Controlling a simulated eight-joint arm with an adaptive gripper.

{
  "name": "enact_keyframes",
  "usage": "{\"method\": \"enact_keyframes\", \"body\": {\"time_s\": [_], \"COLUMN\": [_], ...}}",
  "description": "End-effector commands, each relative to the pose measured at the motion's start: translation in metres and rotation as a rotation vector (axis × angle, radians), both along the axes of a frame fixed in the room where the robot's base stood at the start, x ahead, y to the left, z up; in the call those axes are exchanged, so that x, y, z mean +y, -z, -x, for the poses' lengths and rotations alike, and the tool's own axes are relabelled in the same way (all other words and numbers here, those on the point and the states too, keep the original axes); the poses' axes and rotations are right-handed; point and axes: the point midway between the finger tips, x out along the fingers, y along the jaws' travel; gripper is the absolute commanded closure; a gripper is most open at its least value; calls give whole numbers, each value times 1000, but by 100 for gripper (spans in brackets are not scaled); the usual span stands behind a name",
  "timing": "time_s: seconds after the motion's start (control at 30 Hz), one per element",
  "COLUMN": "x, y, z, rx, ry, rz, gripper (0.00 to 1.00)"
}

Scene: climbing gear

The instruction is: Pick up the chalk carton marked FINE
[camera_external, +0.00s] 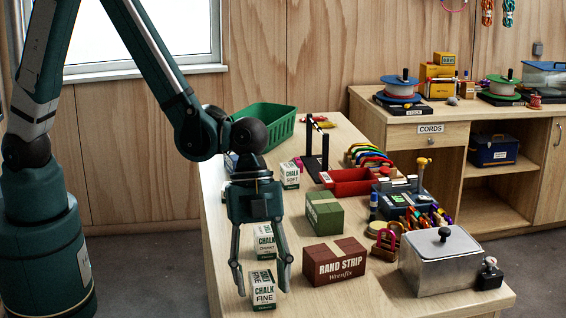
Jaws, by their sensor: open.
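The chalk carton marked FINE (263,291) is a small white and green box. It stands upright near the front edge of the bench. My gripper (262,291) points down with its fingers spread open. From this view the carton shows between and a little below the fingertips. I cannot tell whether either finger touches it. A second chalk carton (265,241) stands just behind, seen between my fingers, its lower label too small to read surely. A third carton, marked SOFT (290,176), stands farther back.
A brown RAND STRIP box (334,262) stands close to the right of my gripper. A green box (324,214) is behind it. A metal bin (440,262) is at the front right. A green basket (266,124) and a red tray (350,182) are farther back.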

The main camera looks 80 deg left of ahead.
Motion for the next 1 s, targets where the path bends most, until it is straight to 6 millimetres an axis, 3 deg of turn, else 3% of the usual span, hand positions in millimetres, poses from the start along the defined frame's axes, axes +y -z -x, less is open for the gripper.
{"method": "enact_keyframes", "body": {"time_s": [0.03,0.23,0.67,1.0], "x": [0,0,0,0], "y": [0,0,-2,-25], "z": [0,0,0,0], "rx": [0,0,0,0], "ry": [0,0,0,0], "rz": [0,0,0,0], "gripper": [58,84,85,85]}}
